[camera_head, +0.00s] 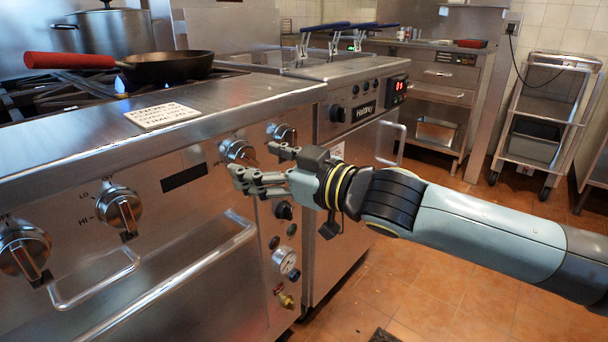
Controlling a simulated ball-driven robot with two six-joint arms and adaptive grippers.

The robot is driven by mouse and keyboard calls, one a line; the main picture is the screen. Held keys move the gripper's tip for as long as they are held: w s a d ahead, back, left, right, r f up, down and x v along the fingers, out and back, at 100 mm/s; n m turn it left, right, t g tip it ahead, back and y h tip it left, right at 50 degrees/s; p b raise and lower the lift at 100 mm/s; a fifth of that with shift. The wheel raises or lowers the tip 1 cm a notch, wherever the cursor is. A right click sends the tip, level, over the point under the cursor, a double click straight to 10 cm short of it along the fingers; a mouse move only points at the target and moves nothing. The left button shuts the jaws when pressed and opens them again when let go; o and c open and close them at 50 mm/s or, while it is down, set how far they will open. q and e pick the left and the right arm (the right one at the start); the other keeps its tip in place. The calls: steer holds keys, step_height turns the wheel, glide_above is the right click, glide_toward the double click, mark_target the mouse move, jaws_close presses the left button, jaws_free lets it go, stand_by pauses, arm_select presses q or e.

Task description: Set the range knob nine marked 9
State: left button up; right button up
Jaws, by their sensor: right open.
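My right gripper (254,165) comes in from the right, its fingers open and empty. It is in front of a round metal knob (238,151) on the range's front panel, whose lower part the fingers partly cover. I cannot tell whether they touch it. Another knob (282,133) is just to the right, and two larger knobs (120,208) (24,250) are on the panel at left, with LO and HI marks near one. I cannot read a number 9 on any knob. A white card (163,115) with printed text lies on the range's front ledge. My left gripper is not in view.
A pan with a red handle (70,61) sits on the burner, a blue flame beneath it. A pot (108,33) stands behind. Oven handles (95,284) stick out below the knobs. The floor at right is clear up to a wheeled rack (543,130).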

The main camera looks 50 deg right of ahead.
steer(key=s+d, duration=0.1)
steer(key=s, duration=0.8)
steer(key=shift+s+d+r, duration=0.15)
steer(key=shift+s+r, duration=0.05)
steer(key=shift+r, duration=0.1)
stand_by(0.4)
